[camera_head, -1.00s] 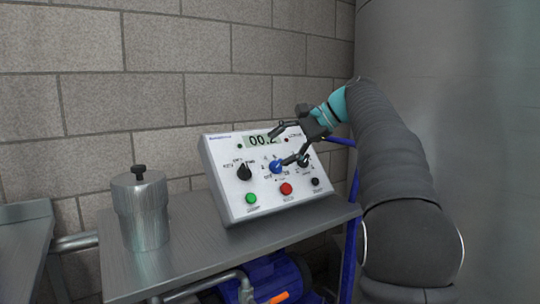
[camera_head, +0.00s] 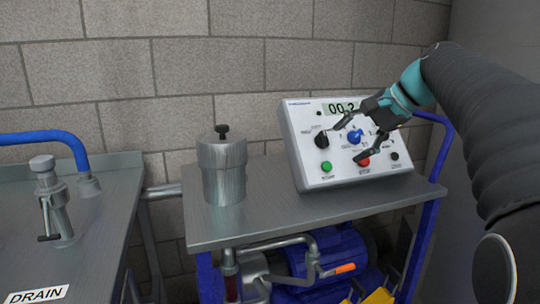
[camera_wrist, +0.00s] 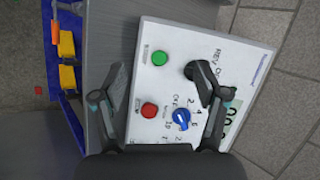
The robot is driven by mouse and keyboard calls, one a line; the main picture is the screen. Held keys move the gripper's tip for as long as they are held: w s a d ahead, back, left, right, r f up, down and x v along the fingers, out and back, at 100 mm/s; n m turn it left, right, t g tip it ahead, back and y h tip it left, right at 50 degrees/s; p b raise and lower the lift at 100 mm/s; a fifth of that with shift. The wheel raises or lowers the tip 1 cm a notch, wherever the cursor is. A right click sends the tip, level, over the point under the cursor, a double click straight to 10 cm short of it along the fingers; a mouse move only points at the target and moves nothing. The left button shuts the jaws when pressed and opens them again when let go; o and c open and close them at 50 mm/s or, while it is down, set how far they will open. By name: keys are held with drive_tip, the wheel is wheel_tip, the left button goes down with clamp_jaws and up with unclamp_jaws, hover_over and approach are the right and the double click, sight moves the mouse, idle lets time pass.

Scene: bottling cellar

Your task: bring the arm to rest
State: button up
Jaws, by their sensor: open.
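My gripper (camera_head: 349,138) is open and empty in front of the control box (camera_head: 308,160). The white box has a display, a black knob (camera_head: 322,140), a blue knob (camera_head: 355,136), a green button (camera_head: 327,167) and a red button (camera_head: 364,162). My fingers cover part of the face and the display's right end in the head view. In the wrist view the blue knob (camera_wrist: 181,118) and red button (camera_wrist: 149,110) show between the spread fingers (camera_wrist: 160,92). I cannot tell whether the fingers touch the box.
The box stands on a metal cart top (camera_head: 260,222) beside a lidded steel canister (camera_head: 222,170). A blue pump (camera_head: 330,250) sits below. At left is a drain bench (camera_head: 100,228) with a valve and blue pipe (camera_head: 45,137). A block wall (camera_head: 200,75) closes the back.

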drive_tip(key=s+a+f+n+h, duration=0.3)
drive_tip(key=s+f+n+h, duration=0.3)
drive_tip(key=s+f, duration=1.9)
drive_tip(key=s+n, duration=0.3)
drive_tip(key=n, duration=0.1)
drive_tip(key=shift+f+h, duration=0.3)
